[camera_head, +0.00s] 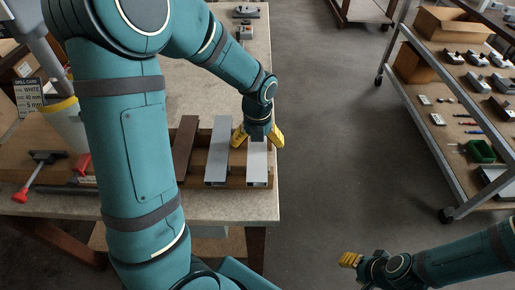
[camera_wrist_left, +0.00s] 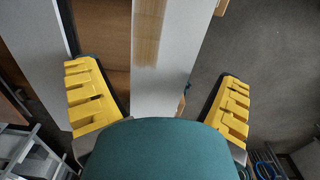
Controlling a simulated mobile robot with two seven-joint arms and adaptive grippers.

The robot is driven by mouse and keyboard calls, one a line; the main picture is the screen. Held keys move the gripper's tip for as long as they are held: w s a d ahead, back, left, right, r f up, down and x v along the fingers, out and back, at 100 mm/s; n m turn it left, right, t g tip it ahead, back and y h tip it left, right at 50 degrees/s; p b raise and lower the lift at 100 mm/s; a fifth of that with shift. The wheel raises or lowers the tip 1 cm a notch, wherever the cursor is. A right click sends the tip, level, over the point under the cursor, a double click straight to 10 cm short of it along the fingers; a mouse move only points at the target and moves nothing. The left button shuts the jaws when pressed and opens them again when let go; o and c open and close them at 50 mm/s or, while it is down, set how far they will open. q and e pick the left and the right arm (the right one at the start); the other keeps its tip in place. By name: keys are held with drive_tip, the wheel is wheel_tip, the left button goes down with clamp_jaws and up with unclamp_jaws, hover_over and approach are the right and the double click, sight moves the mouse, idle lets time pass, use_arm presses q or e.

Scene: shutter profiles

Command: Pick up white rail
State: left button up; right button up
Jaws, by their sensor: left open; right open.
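The white rail (camera_head: 257,168) lies at the right end of a row of rails on the workbench, near its right edge. My left gripper (camera_head: 258,137) is above it, open, with one yellow finger on each side. In the left wrist view the white rail (camera_wrist_left: 165,85) runs between the open fingers of the left gripper (camera_wrist_left: 158,103), with a tan patch along its face. I cannot tell whether the fingers touch it. My right gripper (camera_head: 350,260) is at the lower right, away from the bench, open and empty.
A grey rail (camera_head: 217,148) and a brown rail (camera_head: 184,146) lie left of the white one on a wooden holder. A red-handled clamp (camera_head: 38,172) sits on the bench's left. A shelf rack (camera_head: 440,122) stands right across clear floor.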

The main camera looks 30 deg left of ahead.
use_arm(q)
drive_tip(key=shift+f, duration=0.45)
drive_tip(key=c, duration=1.3)
